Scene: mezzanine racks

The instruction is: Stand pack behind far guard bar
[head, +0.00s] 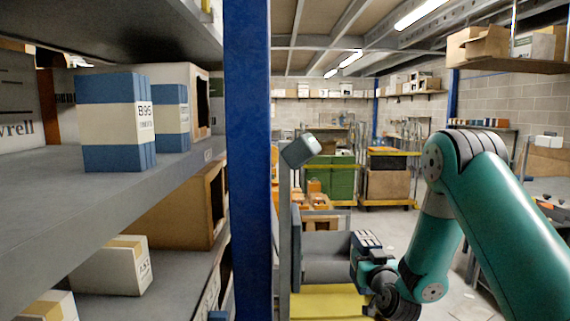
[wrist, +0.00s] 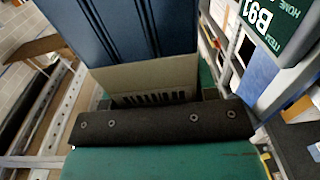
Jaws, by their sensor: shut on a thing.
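My gripper (head: 370,265) is low in the right-centre of the head view, beyond the blue rack post. In the wrist view its dark bar with screws (wrist: 160,122) presses against a pack (wrist: 130,40), so it is shut on it. The pack is dark blue and ribbed, with a cream band and dark print partly hidden by the bar. Its far end is out of frame. Two similar blue-and-cream packs stand upright on the left shelf, one marked B95 (head: 115,125) and one behind it (head: 172,115). I cannot pick out the far guard bar with certainty.
The blue post (head: 248,160) edges the grey shelf (head: 60,205). A white carton (head: 120,265) sits on the lower shelf. Yellow-framed trolleys (head: 390,153) and green bins (head: 330,175) stand further back. A green B91 sign (wrist: 268,25) is near the pack in the wrist view.

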